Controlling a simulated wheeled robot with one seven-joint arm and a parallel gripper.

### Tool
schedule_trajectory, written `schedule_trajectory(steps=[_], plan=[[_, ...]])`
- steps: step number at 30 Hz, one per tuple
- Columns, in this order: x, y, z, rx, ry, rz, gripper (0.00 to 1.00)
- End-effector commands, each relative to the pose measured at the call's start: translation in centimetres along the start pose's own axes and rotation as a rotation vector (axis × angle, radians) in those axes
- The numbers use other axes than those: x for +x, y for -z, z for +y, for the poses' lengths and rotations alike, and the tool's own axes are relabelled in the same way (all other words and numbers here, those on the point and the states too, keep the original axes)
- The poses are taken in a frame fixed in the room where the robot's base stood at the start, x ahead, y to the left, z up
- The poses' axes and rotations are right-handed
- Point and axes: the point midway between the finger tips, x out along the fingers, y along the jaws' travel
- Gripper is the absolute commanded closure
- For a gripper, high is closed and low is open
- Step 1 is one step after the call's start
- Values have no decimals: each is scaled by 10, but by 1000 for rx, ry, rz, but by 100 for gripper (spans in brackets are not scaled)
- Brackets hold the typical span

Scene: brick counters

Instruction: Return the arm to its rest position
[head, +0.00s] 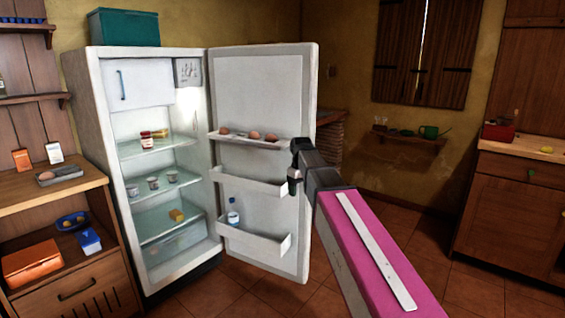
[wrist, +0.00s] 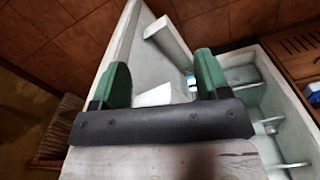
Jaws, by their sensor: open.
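My arm (head: 372,250), with a pink side and a white strip, reaches up from the lower right in the head view. My gripper (head: 293,180) is at its far end, in front of the edge of the open fridge door (head: 262,85). In the wrist view my gripper (wrist: 160,85) has two green fingers spread wide apart, with nothing between them. Behind the fingers are the pale door and the fridge interior. I cannot tell whether the gripper touches the door.
The fridge (head: 82,120) stands open at left, with jars and cups on its shelves. Eggs (head: 254,135) and a bottle (head: 233,213) sit in the door racks. A wooden counter (head: 520,205) is at right. The tiled floor between is clear.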

Motion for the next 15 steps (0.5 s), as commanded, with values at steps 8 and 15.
schedule_trajectory(steps=[8, 15], plan=[[105, -77, 1, 208, 2, -4, 31], [178, -143, -6, 385, 1, -2, 31]])
